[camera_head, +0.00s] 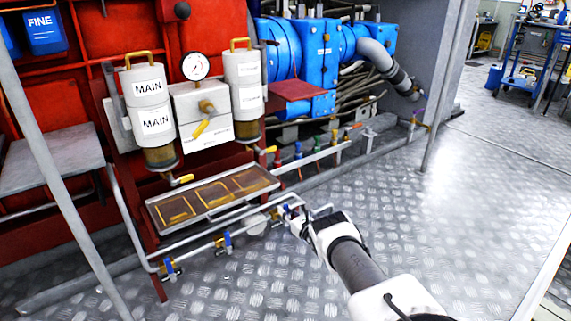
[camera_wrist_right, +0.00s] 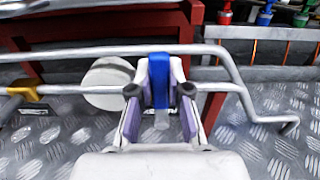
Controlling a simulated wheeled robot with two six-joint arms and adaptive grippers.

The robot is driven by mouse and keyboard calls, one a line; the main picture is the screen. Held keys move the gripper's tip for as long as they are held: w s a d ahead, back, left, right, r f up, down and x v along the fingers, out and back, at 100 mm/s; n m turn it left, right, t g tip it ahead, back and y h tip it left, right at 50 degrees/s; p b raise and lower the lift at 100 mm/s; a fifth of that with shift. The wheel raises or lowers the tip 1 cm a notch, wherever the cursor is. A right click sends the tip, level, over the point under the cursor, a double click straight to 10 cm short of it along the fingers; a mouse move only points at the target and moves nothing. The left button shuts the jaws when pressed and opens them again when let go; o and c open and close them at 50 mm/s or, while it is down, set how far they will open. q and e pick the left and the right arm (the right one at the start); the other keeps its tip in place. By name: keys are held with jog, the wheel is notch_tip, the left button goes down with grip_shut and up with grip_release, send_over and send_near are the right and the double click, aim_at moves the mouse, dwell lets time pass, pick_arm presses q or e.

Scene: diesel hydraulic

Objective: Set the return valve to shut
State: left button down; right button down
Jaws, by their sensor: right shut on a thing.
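My right gripper (camera_head: 291,212) reaches in from the lower right to the low front pipe, at its right end below the tray. In the right wrist view, its two fingers (camera_wrist_right: 160,82) are shut around an upright blue valve handle (camera_wrist_right: 160,66). The valve body is mostly hidden by the fingers. Two more blue-handled valves, one at the left (camera_head: 170,268) and one in the middle (camera_head: 227,240), sit on the same pipe. No label naming the return valve is readable. My left gripper is not in view.
A shallow brown tray (camera_head: 151,216) and grey pipe rails (camera_head: 190,242) lie close to the gripper. A round white cap (camera_wrist_right: 108,84) is just left of the fingers. Filters marked MAIN (camera_head: 148,95) and a gauge (camera_head: 196,66) stand above. Open metal floor (camera_head: 430,230) spreads right.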

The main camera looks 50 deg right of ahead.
jog(key=c, duration=1.1)
grip_release()
jog(key=v, duration=1.2)
jog(key=shift+f, duration=0.1)
